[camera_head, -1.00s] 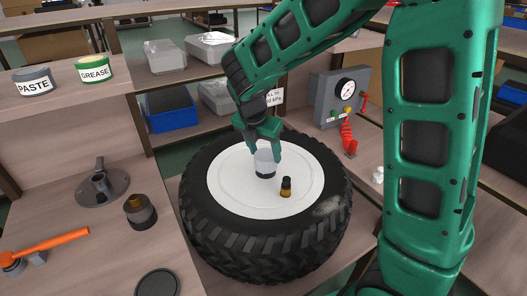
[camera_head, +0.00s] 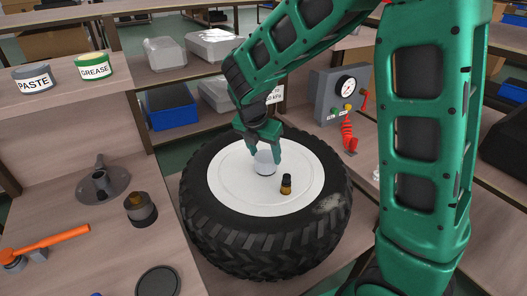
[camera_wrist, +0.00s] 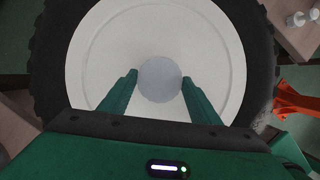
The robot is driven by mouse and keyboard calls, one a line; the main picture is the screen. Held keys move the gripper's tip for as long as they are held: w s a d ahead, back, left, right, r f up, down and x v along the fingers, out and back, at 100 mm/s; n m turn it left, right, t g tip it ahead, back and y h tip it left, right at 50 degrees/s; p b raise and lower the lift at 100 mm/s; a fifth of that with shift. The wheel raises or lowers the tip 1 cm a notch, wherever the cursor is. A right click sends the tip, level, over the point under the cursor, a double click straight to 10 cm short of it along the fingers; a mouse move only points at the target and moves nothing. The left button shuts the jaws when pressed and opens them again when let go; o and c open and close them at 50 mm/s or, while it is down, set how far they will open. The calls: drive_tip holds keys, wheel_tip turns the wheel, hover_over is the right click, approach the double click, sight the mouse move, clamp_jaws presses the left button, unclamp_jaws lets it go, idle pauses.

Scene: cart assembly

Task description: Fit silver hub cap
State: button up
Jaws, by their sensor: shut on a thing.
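The silver hub cap (camera_head: 265,164) is a small pale grey cylinder at the middle of the white wheel disc (camera_head: 226,178). My gripper (camera_head: 264,158) comes down from above and is shut on the cap. In the wrist view the cap (camera_wrist: 160,80) shows as a round grey top between the two green fingertips of my gripper (camera_wrist: 159,82). The cap's lower end appears at the disc's centre, but I cannot tell whether it is fully seated. The black tyre (camera_head: 215,235) lies flat around the disc.
A gauge box (camera_head: 340,95) with a red coiled hose stands behind right.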

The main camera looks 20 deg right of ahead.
drive_tip(key=shift+f, duration=0.5)
drive_tip(key=o, duration=1.1)
drive_tip(key=shift+o, duration=0.2)
drive_tip(key=v, duration=1)
drive_tip(key=shift+a+r, duration=0.15)
drive_tip(key=shift+r, duration=0.2)
drive_tip(key=shift+s, duration=0.1)
